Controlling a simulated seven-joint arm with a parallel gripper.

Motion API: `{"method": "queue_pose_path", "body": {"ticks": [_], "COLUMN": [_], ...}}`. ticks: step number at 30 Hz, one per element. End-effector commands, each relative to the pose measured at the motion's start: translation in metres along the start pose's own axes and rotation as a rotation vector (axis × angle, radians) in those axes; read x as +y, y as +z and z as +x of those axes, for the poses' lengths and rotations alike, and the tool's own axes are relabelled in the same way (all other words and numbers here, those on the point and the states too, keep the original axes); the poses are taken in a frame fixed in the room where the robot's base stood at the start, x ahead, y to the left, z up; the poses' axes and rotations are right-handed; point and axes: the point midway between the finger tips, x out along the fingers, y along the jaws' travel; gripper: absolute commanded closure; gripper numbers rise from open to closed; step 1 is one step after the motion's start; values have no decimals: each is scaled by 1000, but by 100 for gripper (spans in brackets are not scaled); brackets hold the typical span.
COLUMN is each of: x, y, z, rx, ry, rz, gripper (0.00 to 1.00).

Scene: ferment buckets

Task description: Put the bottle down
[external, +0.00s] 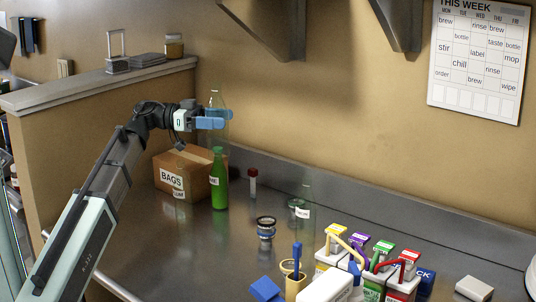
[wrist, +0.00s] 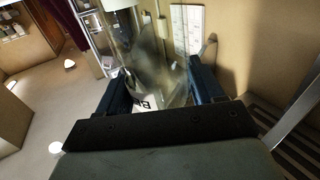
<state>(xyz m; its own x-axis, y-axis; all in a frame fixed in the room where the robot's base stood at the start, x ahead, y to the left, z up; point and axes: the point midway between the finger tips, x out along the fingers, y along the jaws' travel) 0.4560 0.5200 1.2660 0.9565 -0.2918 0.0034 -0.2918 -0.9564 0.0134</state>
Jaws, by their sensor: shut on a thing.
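My gripper (external: 212,119) is raised above the counter near the back wall, its blue fingers shut on a clear glass bottle (external: 215,98). The bottle looks roughly upright, with its neck above the fingers and its body below them. In the wrist view the see-through bottle (wrist: 150,65) sits between the two dark blue fingers (wrist: 158,90). Its lower end is hard to make out against the wall and box. A green bottle (external: 219,182) stands on the counter below, and another clear bottle with a white label (external: 304,212) stands farther right.
A cardboard box marked BAGS (external: 172,180) is left of the green bottle. A red-capped tube (external: 253,180) and a dark-banded jar (external: 266,228) stand on the steel counter (external: 165,240). Bare counter lies at front left.

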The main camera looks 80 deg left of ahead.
Motion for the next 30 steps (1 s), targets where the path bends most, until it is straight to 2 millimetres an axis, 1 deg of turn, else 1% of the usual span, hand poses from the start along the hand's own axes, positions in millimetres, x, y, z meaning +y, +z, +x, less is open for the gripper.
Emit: {"method": "queue_pose_path", "body": {"ticks": [1, 5, 9, 11, 12, 14, 15, 17, 18, 21, 24, 27, 30], "x": [-17, -63, -118, -141, -156, -178, -192, -214, -227, -259, -286, -306, -321], "y": [-2, -4, -6, -6, -6, -6, -6, -6, -6, -6, -4, -4, -3], "z": [-5, -23, -50, -63, -72, -87, -97, -113, -124, -152, -178, -200, -218], "rx": [2, 4, 7, 7, 8, 7, 8, 8, 7, 7, 7, 5, 4], "ry": [-32, -140, -276, -334, -373, -430, -468, -526, -563, -654, -733, -796, -844], "rz": [-3, -10, -14, -15, -15, -15, -15, -13, -11, -7, -2, 4, 9], "gripper": [72, 72, 72, 72, 72, 72, 72, 72, 72, 72, 72, 72, 72]}}
